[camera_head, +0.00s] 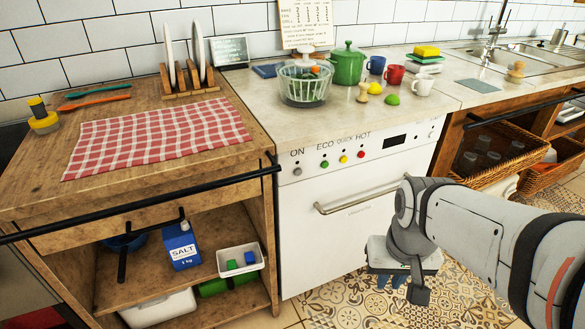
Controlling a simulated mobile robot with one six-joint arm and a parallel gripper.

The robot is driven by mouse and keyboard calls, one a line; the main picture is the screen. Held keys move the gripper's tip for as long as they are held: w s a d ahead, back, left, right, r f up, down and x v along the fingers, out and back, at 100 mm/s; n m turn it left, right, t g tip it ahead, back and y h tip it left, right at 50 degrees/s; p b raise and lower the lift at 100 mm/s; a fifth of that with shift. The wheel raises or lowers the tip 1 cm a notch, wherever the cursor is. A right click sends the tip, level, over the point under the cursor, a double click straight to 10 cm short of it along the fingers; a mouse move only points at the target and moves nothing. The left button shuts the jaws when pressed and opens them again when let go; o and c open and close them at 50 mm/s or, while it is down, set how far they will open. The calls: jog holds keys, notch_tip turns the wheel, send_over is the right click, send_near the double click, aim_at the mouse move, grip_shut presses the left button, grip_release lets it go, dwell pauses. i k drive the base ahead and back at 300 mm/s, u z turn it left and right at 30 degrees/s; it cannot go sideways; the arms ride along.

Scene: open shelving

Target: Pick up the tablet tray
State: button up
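A small white tray (262,261) holding a green block and a blue block sits on the open lower shelf of the wooden unit. I take it to be the tablet tray. It is beside the blue salt carton, near the shelf's right end. My gripper (391,282) is in front of the white appliance, well to the right of the tray and apart from it. It hangs below my grey wrist, which partly hides it. Its fingertips are small and dark, so I cannot tell whether they are open.
The salt carton (182,246) and a dark blue pan (124,243) share the shelf. A black rail (150,204) runs above the shelf opening. A green cylinder (215,287) and a white box (160,308) are lower. The patterned floor (345,303) looks clear.

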aim_at(236, 254)
jog(key=z, duration=1.55)
jog(key=k, duration=1.8)
jog(key=u, duration=1.75)
jog(key=i, duration=1)
jog(key=u, duration=0.05)
